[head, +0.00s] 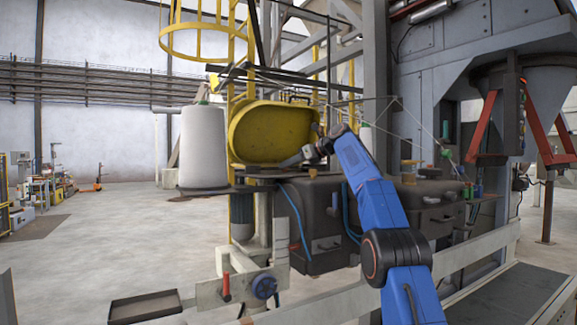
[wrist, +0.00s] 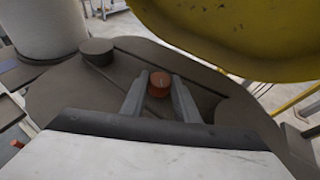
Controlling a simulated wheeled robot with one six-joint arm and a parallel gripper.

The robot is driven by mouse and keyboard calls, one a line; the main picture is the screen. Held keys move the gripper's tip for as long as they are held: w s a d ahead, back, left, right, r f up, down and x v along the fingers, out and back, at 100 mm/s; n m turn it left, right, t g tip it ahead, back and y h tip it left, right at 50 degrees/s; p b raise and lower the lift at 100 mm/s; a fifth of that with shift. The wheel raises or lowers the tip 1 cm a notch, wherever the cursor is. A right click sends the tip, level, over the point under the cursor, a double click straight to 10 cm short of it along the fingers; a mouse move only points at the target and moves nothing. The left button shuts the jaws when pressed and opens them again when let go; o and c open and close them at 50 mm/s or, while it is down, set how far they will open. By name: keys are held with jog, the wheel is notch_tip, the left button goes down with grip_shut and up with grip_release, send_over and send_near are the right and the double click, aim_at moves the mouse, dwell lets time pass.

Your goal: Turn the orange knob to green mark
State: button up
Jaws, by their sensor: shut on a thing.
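The orange knob (wrist: 159,82) is a short round cap on a dark plate in the wrist view, with a small pale line on its top. My gripper (wrist: 160,92) has its two grey fingers on either side of the knob, shut on it. In the head view my gripper (head: 310,155) is at the end of my blue arm, in front of the yellow oval panel. The knob cannot be made out there. I cannot make out a green mark around the knob in either view.
A yellow oval panel (head: 268,133) rises close behind my gripper and also fills the upper right of the wrist view (wrist: 240,35). A white cylinder (head: 203,147) stands to the left. A dark round cap (wrist: 96,50) sits on the plate (wrist: 70,95).

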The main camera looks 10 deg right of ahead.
dwell(0.3)
jog(key=o, duration=1.1)
jog(key=shift+c, duration=0.2)
jog(key=shift+d, duration=0.1)
jog(key=v, duration=1.7)
jog(key=shift+s+d+f, duration=0.1)
jog(key=shift+s+d, duration=0.05)
